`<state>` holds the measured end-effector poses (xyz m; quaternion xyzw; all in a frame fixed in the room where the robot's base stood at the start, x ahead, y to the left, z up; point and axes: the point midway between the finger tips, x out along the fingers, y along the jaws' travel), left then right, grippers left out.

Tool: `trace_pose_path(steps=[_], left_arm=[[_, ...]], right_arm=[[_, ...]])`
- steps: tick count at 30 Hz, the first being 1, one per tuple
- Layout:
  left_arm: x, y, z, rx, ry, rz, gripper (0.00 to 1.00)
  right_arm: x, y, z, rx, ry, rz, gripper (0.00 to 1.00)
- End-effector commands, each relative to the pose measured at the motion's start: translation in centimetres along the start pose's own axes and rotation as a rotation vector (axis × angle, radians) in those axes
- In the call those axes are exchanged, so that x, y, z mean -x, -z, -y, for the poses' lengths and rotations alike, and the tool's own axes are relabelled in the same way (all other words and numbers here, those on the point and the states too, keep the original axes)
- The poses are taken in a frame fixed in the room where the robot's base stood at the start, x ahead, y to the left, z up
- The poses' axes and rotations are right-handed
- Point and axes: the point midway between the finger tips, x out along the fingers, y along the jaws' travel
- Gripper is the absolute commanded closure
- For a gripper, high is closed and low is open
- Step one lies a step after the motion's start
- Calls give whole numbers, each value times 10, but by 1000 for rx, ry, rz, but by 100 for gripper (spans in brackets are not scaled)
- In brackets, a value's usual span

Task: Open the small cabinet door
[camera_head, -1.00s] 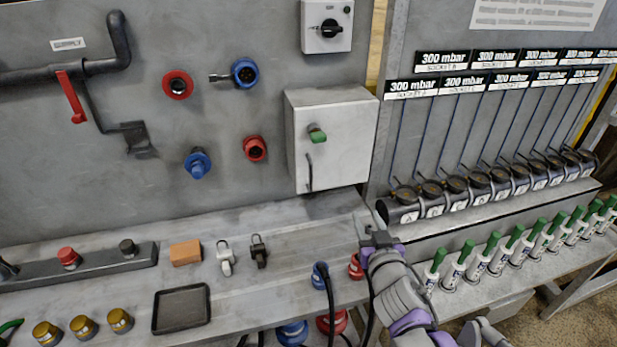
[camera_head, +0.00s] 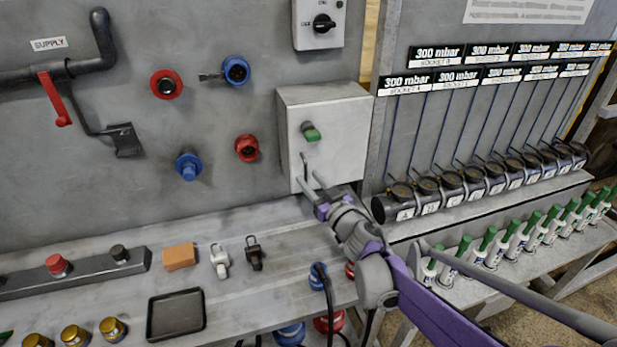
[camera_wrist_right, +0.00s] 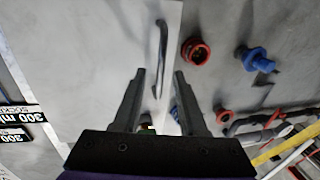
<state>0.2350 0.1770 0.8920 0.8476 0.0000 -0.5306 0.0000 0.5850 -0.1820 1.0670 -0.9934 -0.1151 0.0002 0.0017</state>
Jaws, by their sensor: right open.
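The small cabinet (camera_head: 345,130) is a light grey box on the wall panel, with its door shut. A green knob (camera_head: 311,132) sits on the door, and a thin bar handle (camera_head: 304,166) stands low near its left edge. My right gripper (camera_head: 309,182) is open at the lower part of the door, its fingers around the handle's lower end in the picture. In the right wrist view, the handle (camera_wrist_right: 161,50) lines up between the two open fingers (camera_wrist_right: 159,76); I cannot tell whether they touch it. My left gripper is out of view.
Red and blue sockets (camera_head: 246,148) stick out from the wall left of the cabinet. A bench (camera_head: 250,283) below carries an orange block (camera_head: 180,257), a dark tray (camera_head: 176,314) and small clamps. A row of black sockets (camera_head: 460,183) lies to the right.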

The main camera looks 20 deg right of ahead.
Motion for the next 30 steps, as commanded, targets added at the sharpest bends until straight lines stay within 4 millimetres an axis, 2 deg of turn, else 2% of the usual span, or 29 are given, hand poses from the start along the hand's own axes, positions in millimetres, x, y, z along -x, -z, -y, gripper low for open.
trace_pose_path(steps=[4, 13, 14, 20, 30], left_arm=[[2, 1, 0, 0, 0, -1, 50], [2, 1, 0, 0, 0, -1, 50], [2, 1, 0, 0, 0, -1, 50], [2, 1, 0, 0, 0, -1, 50], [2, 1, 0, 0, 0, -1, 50]], right_arm=[[-11, 0, 0, 1, 0, 0, 58], [-13, 0, 0, 1, 0, 0, 58], [-13, 0, 0, 1, 0, 0, 62], [-13, 0, 0, 1, 0, 0, 98], [-13, 0, 0, 1, 0, 0, 100]])
